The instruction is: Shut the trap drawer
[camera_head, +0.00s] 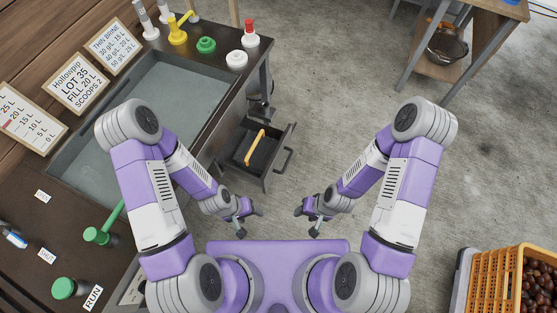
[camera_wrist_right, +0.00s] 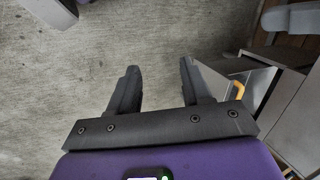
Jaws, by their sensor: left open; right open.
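The trap drawer (camera_head: 272,178) stands pulled out from the side of the dark bench, low down. It is a grey open-topped box with a dark inside, a yellow bar lying in it and a bar handle (camera_head: 286,160) on its outer right face. My left gripper (camera_head: 251,220) is open and empty, below the drawer in the picture. My right gripper (camera_head: 305,221) is open and empty, below and right of the handle; its fingers (camera_wrist_right: 159,75) have only floor between them.
The bench carries a sunken grey basin (camera_head: 180,90), signs, coloured knobs and a green lever (camera_head: 103,233). An orange crate (camera_head: 497,285) of chestnuts stands at the lower right. A wooden shelf unit (camera_head: 455,70) is at the upper right. The floor (camera_head: 330,100) right of the drawer is clear.

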